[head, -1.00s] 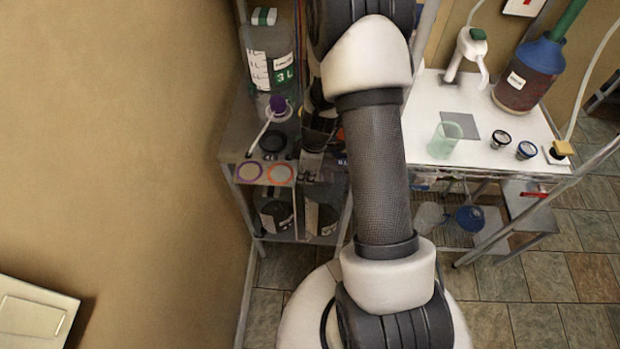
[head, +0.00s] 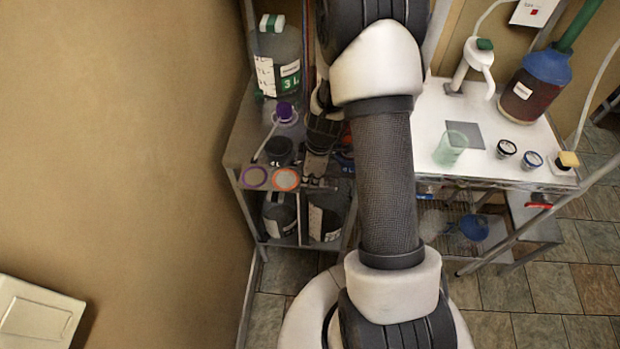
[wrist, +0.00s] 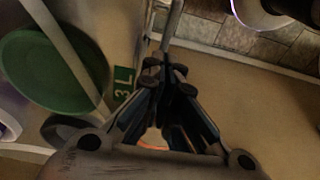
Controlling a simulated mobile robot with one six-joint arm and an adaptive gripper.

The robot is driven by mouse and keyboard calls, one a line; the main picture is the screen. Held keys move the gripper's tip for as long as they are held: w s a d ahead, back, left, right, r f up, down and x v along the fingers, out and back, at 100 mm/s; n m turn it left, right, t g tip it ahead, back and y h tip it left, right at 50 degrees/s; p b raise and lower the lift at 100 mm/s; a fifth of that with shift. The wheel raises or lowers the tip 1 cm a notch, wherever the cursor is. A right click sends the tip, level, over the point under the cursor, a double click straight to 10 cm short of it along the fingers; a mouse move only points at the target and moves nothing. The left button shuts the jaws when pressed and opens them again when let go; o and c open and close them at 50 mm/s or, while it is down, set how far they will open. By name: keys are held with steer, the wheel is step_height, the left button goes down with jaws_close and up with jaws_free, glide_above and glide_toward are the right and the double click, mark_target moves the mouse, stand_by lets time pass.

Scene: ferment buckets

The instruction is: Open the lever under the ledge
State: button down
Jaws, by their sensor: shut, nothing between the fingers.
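A small red handle (head: 538,205) shows under the right end of the white bench top, and I cannot tell whether it is the lever of the task. No other lever is clear to me. My gripper (head: 318,180) is at the front of the grey shelf unit on the left, partly hidden by my arm. In the wrist view, my gripper (wrist: 168,72) has its dark fingers together, with nothing held. A thin grey bar runs on past the fingertips; I cannot tell whether they touch it.
The grey shelf unit (head: 237,152) holds a large 3 L bottle (head: 279,60) and a dark jar (head: 279,150). Purple (head: 255,178) and orange (head: 286,179) rings sit at its front edge. A green disc (wrist: 45,75) is left of the fingers. The white bench (head: 425,120) stands right.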

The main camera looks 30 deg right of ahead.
step_height(320, 180, up, 12)
steer(key=s+d, duration=0.1)
steer(key=shift+d, duration=0.25)
